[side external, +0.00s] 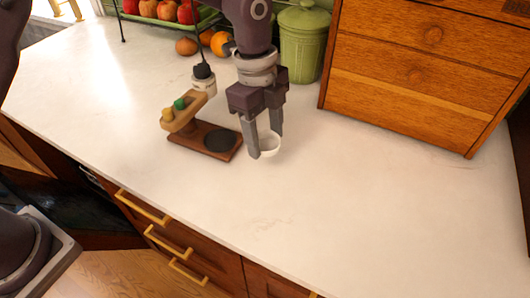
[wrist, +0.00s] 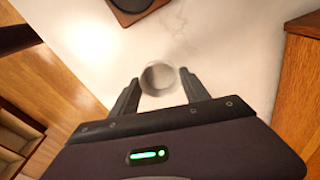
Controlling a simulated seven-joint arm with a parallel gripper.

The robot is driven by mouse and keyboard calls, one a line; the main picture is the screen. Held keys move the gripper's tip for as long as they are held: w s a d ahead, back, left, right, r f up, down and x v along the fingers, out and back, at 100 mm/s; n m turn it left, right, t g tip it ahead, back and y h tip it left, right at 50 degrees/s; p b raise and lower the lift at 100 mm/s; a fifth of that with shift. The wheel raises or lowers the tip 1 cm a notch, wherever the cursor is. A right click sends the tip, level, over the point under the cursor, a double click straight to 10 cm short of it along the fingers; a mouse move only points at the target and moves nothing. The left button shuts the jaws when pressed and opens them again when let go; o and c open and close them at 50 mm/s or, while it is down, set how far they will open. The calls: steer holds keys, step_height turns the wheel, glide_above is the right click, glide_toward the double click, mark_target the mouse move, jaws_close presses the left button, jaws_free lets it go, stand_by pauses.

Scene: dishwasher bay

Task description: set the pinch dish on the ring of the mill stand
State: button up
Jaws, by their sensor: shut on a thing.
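The pinch dish is a small white round dish (side external: 270,147) between the fingers of my gripper (side external: 265,146) in the side view. My gripper is shut on it, with its fingers pointing down. In the wrist view the dish (wrist: 160,78) sits between the two fingertips (wrist: 160,88). I cannot tell whether it touches the counter. The mill stand (side external: 194,145) is wooden, just left of my gripper, with a dark round patch (side external: 220,141) on its base and a raised arm carrying green and yellow pieces. Part of its base (wrist: 135,8) shows at the top of the wrist view, apart from the dish.
A wooden drawer cabinet (side external: 425,65) stands at the back right. A green lidded canister (side external: 303,42) and loose fruit (side external: 186,47) are behind my gripper, with a fruit rack (side external: 165,22) at the back left. The white counter (side external: 340,200) is clear in front and to the right.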

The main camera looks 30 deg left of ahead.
steer(key=r, duration=0.3)
steer(key=shift+w+a, duration=0.15)
steer(key=shift+a, duration=0.2)
glide_above(221, 141)
steer(key=shift+a+f, duration=0.2)
steer(key=shift+f, duration=3.1)
steer(key=shift+w+f, duration=0.1)
steer(key=shift+f, duration=0.45)
steer(key=o, duration=1.1)
steer(key=shift+w+a+r, duration=0.1)
steer(key=shift+a+r, duration=0.1)
steer(key=shift+r, duration=1.6)
steer(key=shift+s+a+r, duration=0.1)
steer(key=shift+a+r, duration=0.15)
steer(key=shift+r, duration=1.55)
steer(key=shift+w+a+r, duration=0.1)
steer(key=shift+a+r, duration=0.1)
steer(key=shift+r, duration=1.6)
